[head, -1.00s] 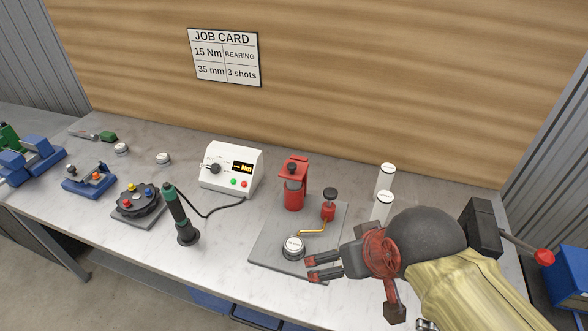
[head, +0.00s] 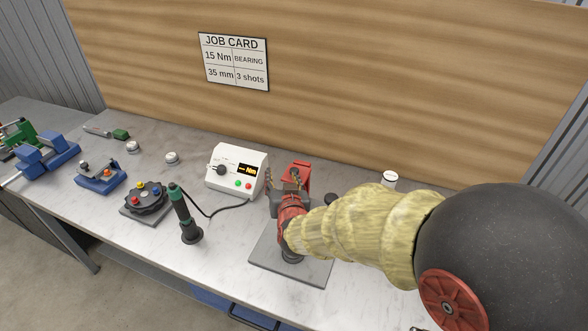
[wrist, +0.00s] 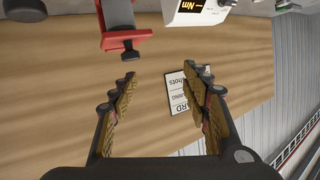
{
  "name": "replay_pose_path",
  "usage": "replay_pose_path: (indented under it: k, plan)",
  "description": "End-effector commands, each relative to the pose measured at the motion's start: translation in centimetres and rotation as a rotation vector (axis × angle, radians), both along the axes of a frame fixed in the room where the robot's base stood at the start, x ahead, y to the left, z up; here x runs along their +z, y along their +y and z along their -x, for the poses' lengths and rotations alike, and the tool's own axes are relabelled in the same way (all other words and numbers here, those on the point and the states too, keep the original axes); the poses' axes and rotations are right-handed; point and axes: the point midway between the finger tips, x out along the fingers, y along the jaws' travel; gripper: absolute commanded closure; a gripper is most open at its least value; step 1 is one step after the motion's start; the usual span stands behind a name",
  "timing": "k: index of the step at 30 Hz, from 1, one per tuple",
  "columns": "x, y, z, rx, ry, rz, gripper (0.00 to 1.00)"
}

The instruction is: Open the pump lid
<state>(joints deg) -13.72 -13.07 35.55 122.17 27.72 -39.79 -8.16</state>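The red pump (head: 303,180) stands on a grey base plate (head: 262,262) on the bench. In the head view my gripper and wrist cover most of it, so I cannot tell how its lid stands. In the wrist view a red part of the pump with a dark block on it (wrist: 119,38) shows at the top, beyond the left finger.
The wooden back wall with the job card (head: 234,61) rises behind the bench.

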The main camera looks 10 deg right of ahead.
Motion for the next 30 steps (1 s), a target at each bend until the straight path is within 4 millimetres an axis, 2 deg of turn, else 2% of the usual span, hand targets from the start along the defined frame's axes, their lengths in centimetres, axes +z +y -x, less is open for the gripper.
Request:
replay_pose_path:
  k: [1,7,13,16,30]
  plan:
    - [-1.3,-0.2,-0.5,-0.031,-0.033,0.023,0.57]
    - [-3.7,-1.9,-0.8,-0.151,-0.182,0.128,0.59]
    - [-4.3,-2.8,-0.2,-0.205,-0.26,0.194,0.59]
    - [-4.3,-3.1,-0.5,-0.214,-0.27,0.201,0.59]
    - [-4.3,-5.1,-6.4,-0.214,-0.269,0.2,0.59]
